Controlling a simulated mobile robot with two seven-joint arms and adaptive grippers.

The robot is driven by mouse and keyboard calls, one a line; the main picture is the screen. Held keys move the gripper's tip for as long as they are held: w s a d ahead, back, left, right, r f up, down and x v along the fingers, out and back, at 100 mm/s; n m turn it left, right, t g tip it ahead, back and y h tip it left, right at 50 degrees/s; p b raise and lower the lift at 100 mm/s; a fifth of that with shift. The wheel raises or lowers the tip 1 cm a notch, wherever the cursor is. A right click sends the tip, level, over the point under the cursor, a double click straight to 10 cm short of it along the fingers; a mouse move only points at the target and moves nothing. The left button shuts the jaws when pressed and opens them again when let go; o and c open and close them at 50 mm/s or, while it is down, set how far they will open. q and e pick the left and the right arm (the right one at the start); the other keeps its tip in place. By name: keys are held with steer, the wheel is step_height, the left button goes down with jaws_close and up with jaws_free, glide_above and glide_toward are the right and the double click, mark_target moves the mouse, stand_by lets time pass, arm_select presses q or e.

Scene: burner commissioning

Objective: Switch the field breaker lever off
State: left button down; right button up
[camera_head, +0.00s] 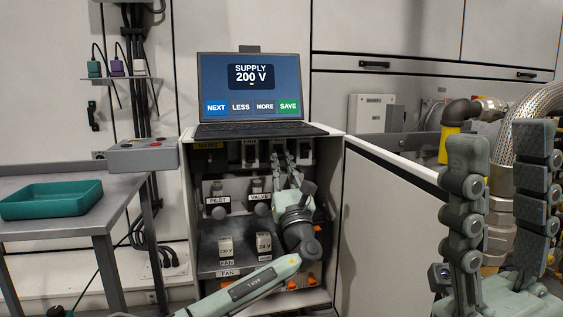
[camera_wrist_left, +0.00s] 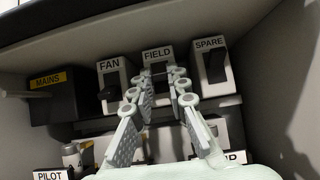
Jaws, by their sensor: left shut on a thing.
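The field breaker (camera_wrist_left: 157,54) is a white block labelled FIELD in the left wrist view, between FAN and SPARE. Its dark lever (camera_wrist_left: 158,70) is mostly hidden between my fingertips. My left gripper (camera_wrist_left: 160,80) reaches up to it and is shut on that lever. In the head view my left gripper (camera_head: 284,162) is inside the cabinet's upper row, covering most of the field breaker. My right gripper (camera_head: 502,145) stands at the right, fingers upright, wide apart and empty.
The fan breaker (camera_wrist_left: 110,82) and spare breaker (camera_wrist_left: 212,68) stand close on either side. A black MAINS block (camera_wrist_left: 60,98) is at left. A laptop (camera_head: 250,85) reading SUPPLY 200 V sits on the cabinet (camera_head: 328,131). A teal tray (camera_head: 52,200) lies on the left table.

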arm_select(q)
steer(key=c, duration=1.5)
jaws_free()
steer(key=v, duration=1.2)
